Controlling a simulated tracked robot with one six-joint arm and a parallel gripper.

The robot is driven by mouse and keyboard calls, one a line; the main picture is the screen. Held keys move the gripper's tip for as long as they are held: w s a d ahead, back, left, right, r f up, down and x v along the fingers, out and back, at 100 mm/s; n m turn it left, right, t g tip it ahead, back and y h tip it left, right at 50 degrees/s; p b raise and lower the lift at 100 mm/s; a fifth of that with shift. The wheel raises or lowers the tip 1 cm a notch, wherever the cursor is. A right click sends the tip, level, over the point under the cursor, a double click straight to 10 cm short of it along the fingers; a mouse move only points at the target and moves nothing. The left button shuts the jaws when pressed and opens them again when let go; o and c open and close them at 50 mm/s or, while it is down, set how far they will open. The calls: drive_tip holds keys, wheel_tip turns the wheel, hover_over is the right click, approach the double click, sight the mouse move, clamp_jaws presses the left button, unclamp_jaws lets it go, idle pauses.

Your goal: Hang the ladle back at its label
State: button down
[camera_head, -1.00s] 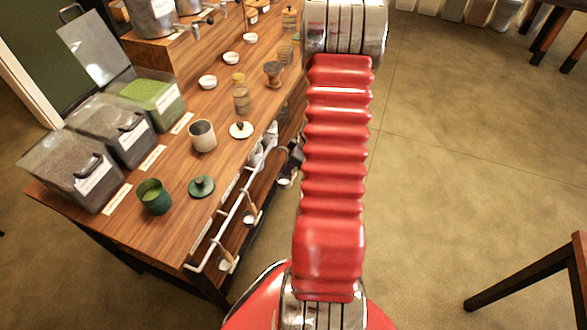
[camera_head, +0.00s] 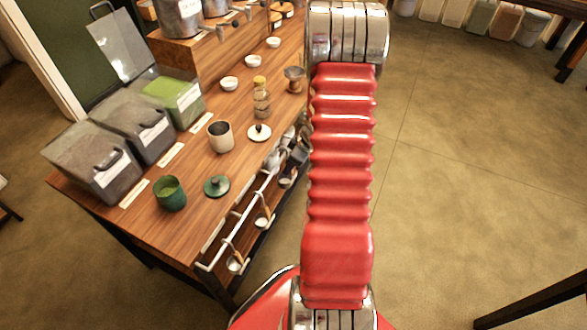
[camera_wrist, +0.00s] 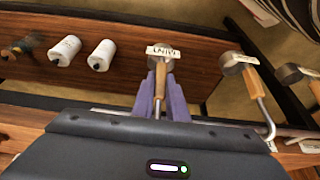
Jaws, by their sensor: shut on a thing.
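My gripper (camera_wrist: 160,106) is shut on a ladle (camera_wrist: 161,75) in the wrist view, with purple fingers on both sides of its wooden handle. The ladle's metal cup points away from the gripper and carries a white tag with dark letters, hard to read. A second ladle (camera_wrist: 254,84) is to the right, by the metal rail (camera_wrist: 271,130); part of a third ladle (camera_wrist: 290,74) is at the right edge. In the head view two ladles (camera_head: 236,263) (camera_head: 262,221) hang from the white rail (camera_head: 237,222) on the table's front. My arm hides most of the gripper there.
The wooden table (camera_head: 160,225) holds a green cup (camera_head: 170,194), a beige cup (camera_head: 220,137), lids, small bowls and clear bins (camera_head: 95,160). Two white jars (camera_wrist: 102,55) stand on a wooden surface in the wrist view. The floor right of my arm is open; a dark beam (camera_head: 535,300) is at lower right.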

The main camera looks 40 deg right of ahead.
drive_tip(key=shift+w+f, duration=0.1)
drive_tip(key=shift+f, duration=1.25)
drive_tip(key=c, duration=1.7)
unclamp_jaws()
drive_tip(key=shift+o, duration=0.2)
drive_tip(key=shift+r, duration=0.1)
drive_tip(key=v, duration=1.3)
drive_tip(key=shift+r, duration=0.25)
